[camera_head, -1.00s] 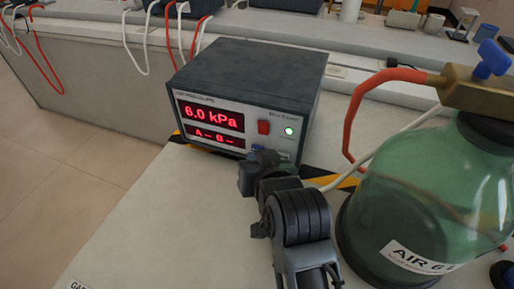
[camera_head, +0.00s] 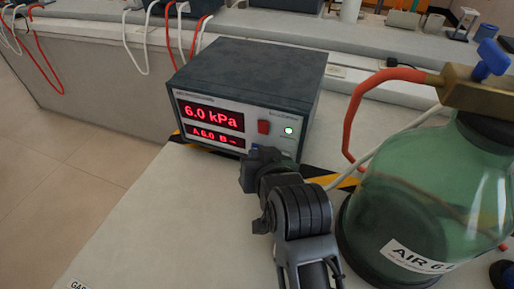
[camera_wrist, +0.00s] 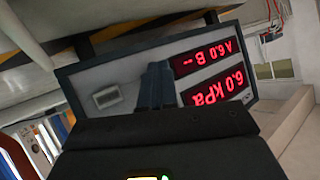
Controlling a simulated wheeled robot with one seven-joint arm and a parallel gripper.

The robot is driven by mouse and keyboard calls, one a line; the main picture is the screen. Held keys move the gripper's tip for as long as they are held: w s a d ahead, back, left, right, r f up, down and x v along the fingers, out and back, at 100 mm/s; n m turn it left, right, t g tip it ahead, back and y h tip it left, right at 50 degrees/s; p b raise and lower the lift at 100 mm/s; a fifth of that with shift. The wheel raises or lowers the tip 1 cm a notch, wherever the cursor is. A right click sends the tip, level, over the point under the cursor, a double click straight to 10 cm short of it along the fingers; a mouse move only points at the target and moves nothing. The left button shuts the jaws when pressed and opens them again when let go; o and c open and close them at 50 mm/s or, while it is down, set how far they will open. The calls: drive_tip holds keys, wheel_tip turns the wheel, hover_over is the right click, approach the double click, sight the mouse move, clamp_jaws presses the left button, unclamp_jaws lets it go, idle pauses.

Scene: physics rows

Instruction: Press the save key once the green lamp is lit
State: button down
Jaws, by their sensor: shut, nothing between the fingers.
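The dark meter box (camera_head: 250,68) stands on the bench, its front panel reading "6.0 kPa" on the upper display (camera_head: 211,115) and "A 6.0 B --" on the lower display (camera_head: 215,136). The green lamp (camera_head: 289,131) is lit, right of a red button (camera_head: 264,127). My gripper (camera_head: 258,163) is shut and empty at the lower panel. In the wrist view its fingertips (camera_wrist: 157,80) reach the panel beside the displays; contact is hidden.
A green glass bottle (camera_head: 425,195) labelled "AIR" stands close right of my arm, with a brass fitting, blue valve handle (camera_head: 492,57) and red hose (camera_head: 355,112). Black-yellow tape (camera_head: 348,183) edges the meter's place. The bench at front left is clear.

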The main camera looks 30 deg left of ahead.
drive_tip(key=shift+w+r, duration=0.2)
drive_tip(key=shift+w, duration=0.2)
idle(0.5)
drive_tip(key=shift+s, duration=0.15)
drive_tip(key=shift+s+d+p, duration=0.1)
drive_tip(key=shift+s+p, duration=0.3)
drive_tip(key=shift+p, duration=0.15)
drive_tip(key=shift+s+f, duration=0.15)
drive_tip(key=shift+s, duration=0.05)
drive_tip(key=shift+s+d+p, duration=0.2)
drive_tip(key=shift+s+p, duration=0.2)
drive_tip(key=shift+s, duration=0.35)
drive_tip(key=shift+s+d+p, duration=0.15)
drive_tip(key=shift+s+p, duration=0.25)
drive_tip(key=shift+s, duration=0.4)
drive_tip(key=shift+s+d+p, duration=0.2)
drive_tip(key=shift+s+p, duration=0.2)
drive_tip(key=shift+s, duration=0.65)
